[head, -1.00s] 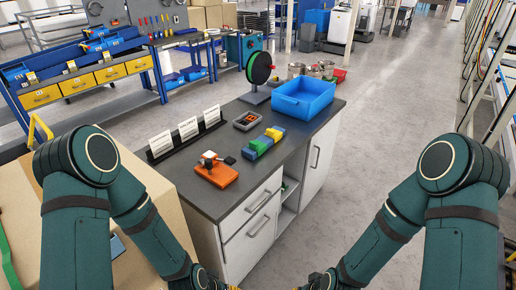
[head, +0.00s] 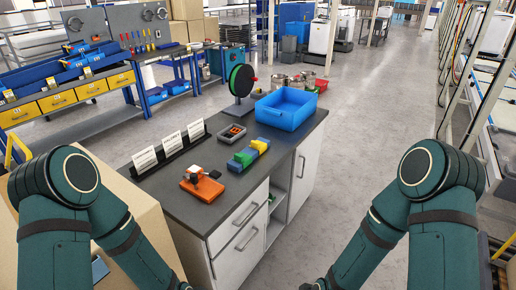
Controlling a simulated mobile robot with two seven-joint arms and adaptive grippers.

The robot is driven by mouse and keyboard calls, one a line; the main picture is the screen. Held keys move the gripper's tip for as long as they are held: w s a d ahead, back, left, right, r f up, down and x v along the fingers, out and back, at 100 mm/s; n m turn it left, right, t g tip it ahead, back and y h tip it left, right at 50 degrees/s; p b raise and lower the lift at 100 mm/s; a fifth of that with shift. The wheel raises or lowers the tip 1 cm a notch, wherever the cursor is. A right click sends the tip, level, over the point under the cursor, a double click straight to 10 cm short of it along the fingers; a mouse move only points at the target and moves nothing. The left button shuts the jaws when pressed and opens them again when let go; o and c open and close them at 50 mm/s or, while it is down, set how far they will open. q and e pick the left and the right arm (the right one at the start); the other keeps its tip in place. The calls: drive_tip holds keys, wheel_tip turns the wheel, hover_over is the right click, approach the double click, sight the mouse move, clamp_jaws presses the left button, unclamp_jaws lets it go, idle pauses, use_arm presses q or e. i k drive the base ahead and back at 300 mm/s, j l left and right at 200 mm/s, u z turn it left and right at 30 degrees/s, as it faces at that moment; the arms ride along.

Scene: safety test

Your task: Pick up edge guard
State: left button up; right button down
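I cannot tell for sure which thing is the edge guard. On the dark counter top (head: 262,178) lie an orange block with a white and black piece on it (head: 201,185), a row of yellow, green and blue blocks (head: 248,154), and a small grey tray (head: 232,133) with dark and orange parts in it. A blue bin (head: 288,106) stands at the counter's far end. Both my arms reach down past the bottom edge of the head view, in front of the counter. Both grippers are out of view.
Label cards on a black holder (head: 172,150) line the counter's left side. A black and green reel (head: 241,82) stands behind. A cardboard box (head: 128,197) is close at the left. A workbench with yellow drawers (head: 90,88) stands far left. Open floor (head: 375,110) lies to the right.

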sight(245, 160)
drive_tip(key=u, duration=1.65)
drive_tip(key=z, duration=1.6)
drive_tip(key=i+l, duration=0.65)
drive_tip(key=i+l+u, duration=0.05)
